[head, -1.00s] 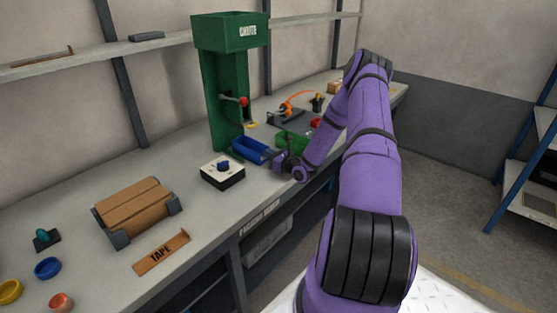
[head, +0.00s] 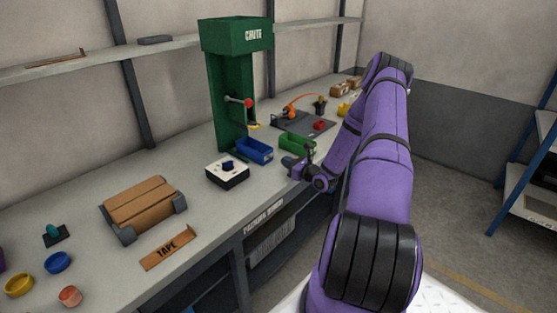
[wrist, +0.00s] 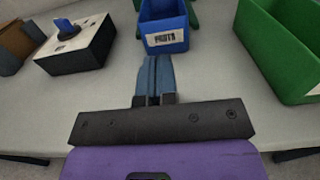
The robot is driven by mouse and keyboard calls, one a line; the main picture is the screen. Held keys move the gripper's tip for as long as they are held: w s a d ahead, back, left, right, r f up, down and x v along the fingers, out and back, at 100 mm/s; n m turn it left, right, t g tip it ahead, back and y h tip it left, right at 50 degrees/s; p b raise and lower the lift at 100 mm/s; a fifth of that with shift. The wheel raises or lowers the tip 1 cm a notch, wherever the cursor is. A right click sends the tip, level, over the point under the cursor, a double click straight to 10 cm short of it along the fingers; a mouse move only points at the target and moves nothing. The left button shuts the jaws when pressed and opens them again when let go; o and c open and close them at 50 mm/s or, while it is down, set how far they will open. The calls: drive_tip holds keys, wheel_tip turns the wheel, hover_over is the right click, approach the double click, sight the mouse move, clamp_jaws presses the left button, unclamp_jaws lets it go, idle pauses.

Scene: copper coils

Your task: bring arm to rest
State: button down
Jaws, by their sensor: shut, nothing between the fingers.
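My purple arm reaches over the right part of the workbench (head: 150,265) in the head view. My gripper (head: 287,163) is near the bench's front edge, to the right of the white box with a blue knob (head: 227,173) and in front of the blue bin (head: 254,151). In the wrist view the two fingers of my gripper (wrist: 154,65) are pressed together with nothing between them. The blue bin, labelled PARTS (wrist: 166,40), lies just beyond the fingertips, and a green bin (wrist: 285,50) is to the right.
The green chute (head: 233,90) stands behind the bins.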

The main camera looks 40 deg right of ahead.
drive_tip(key=s, duration=0.6)
drive_tip(key=shift+d, duration=0.25)
drive_tip(key=w+a+r+n+g+y, duration=0.2)
drive_tip(key=a+r+n+y, duration=0.25)
drive_tip(key=a+r, duration=0.2)
drive_tip(key=w+a+r+n+g+y, duration=0.2)
drive_tip(key=a+r+n+g+y, duration=0.15)
drive_tip(key=a+r+n, duration=0.3)
drive_tip(key=s+a+r+n+g+y, duration=0.2)
drive_tip(key=s+a+r+n+g, duration=0.2)
drive_tip(key=a+r+n+g, duration=0.7)
drive_tip(key=s+a+r+n+h, duration=0.6)
drive_tip(key=s+a+r, duration=0.5)
drive_tip(key=s+a, duration=0.1)
drive_tip(key=s+r+n+t+h, duration=0.4)
drive_tip(key=s+r+n, duration=0.3)
drive_tip(key=s, duration=0.6)
drive_tip(key=shift+a+h, duration=0.3)
drive_tip(key=shift+h, duration=0.5)
